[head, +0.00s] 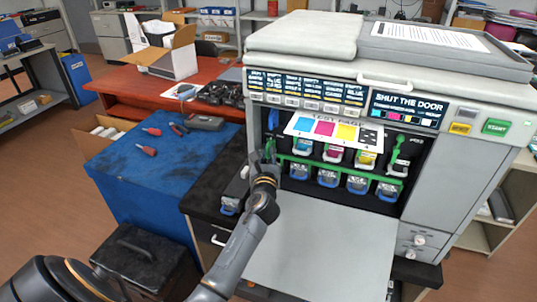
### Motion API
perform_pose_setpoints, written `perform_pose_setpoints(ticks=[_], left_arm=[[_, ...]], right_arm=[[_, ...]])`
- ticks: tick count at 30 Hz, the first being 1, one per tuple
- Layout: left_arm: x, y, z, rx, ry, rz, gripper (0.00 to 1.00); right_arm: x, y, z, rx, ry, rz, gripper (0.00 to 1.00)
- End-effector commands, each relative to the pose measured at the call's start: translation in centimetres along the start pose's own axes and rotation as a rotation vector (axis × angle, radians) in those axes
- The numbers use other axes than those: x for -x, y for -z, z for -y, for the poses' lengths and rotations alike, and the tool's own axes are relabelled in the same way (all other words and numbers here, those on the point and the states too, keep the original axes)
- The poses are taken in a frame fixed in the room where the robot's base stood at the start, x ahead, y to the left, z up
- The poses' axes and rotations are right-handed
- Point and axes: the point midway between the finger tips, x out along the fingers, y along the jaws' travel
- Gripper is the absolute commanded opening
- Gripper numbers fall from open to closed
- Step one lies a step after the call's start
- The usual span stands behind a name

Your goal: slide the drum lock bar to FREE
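A printer (395,85) stands at the right with its front door (320,255) folded down. Inside the opening, a green bar (345,174), which looks like the drum lock bar, runs across between the upper cartridges and the lower row of blue-fronted units. I cannot read any FREE mark. My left gripper (262,155) is at the left side of the opening, by the left end of the green bar. Its fingers are small and dark, and I cannot tell whether they touch the bar or how far apart they are. My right gripper is out of view.
A printed test page (333,131) sticks out above the cartridges. A green lever (397,147) stands at the opening's right. A blue-topped cabinet (150,165) with screwdrivers and pliers is at the left, beside a black toolbox (140,255). The lowered door is bare.

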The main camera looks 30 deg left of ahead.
Motion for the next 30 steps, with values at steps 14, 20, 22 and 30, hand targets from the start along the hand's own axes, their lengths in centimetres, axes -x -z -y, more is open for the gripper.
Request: perform_pose_setpoints(ticks=[14, 20, 22, 30], left_arm=[[0.0, 0.1, 0.1, 0.003, -0.003, -0.003, 0.00], [0.3, 0.3, 0.8, 0.004, -0.001, -0.006, 0.00], [0.3, 0.3, 1.1, 0.004, 0.001, -0.007, 0.00], [0.6, 0.5, 1.8, 0.003, 0.001, -0.009, 0.00]], right_arm=[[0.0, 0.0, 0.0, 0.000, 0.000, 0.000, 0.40], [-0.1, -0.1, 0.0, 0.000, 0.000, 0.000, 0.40], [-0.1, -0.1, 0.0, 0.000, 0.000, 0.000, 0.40], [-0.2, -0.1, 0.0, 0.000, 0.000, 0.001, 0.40]])
